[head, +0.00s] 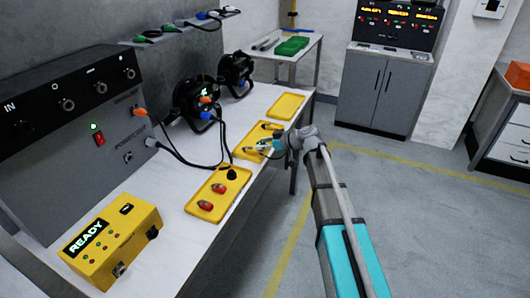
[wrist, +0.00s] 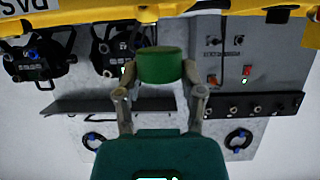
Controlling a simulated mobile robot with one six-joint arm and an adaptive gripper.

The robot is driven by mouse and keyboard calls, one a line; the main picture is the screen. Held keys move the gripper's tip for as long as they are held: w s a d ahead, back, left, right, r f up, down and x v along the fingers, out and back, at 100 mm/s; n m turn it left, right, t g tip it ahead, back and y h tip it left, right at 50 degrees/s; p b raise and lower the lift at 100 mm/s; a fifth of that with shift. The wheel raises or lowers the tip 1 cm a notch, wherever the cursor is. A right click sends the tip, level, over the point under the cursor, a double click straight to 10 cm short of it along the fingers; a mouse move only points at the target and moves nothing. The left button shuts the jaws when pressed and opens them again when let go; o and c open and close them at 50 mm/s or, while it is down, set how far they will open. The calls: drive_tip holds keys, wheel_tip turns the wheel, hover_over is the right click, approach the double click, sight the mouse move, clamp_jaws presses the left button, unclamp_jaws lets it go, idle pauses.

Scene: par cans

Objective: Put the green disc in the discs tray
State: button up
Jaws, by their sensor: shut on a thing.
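My gripper (wrist: 160,72) is shut on the green disc (wrist: 160,65), which sits between its two fingertips in the wrist view. In the head view my gripper (head: 267,146) is over or beside the middle yellow tray (head: 240,153). The disc is too small there to make out clearly. The near yellow tray (head: 195,208) holds a black knob-like piece and red-and-grey pieces. The middle tray holds small grey and yellow pieces, partly hidden by my gripper. The far yellow tray (head: 286,107) looks empty. I cannot read which tray is for discs.
The white bench (head: 165,215) carries a yellow box (head: 112,238) reading READY, a grey power unit (head: 85,140) and black cable reels (head: 196,100). Cables run near the trays. A side table (head: 305,44) holds a green tray (head: 292,46). The floor to the right is clear.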

drive_tip(key=shift+f+b, duration=0.7)
drive_tip(key=shift+f, duration=0.35)
drive_tip(key=shift+f+b, duration=0.4)
drive_tip(key=o, duration=0.9)
drive_tip(key=shift+o, duration=0.2)
drive_tip(key=shift+r, duration=0.25)
drive_tip(key=shift+r+p, duration=0.15)
drive_tip(key=shift+p, duration=0.25)
drive_tip(key=shift+s+d+r, duration=0.15)
drive_tip(key=shift+d+r, duration=0.1)
drive_tip(key=p+v, duration=0.4)
drive_tip(key=v, duration=0.7)
drive_tip(key=shift+d+p, duration=0.2)
drive_tip(key=shift+p, duration=0.15)
drive_tip(key=shift+s+f, duration=0.1)
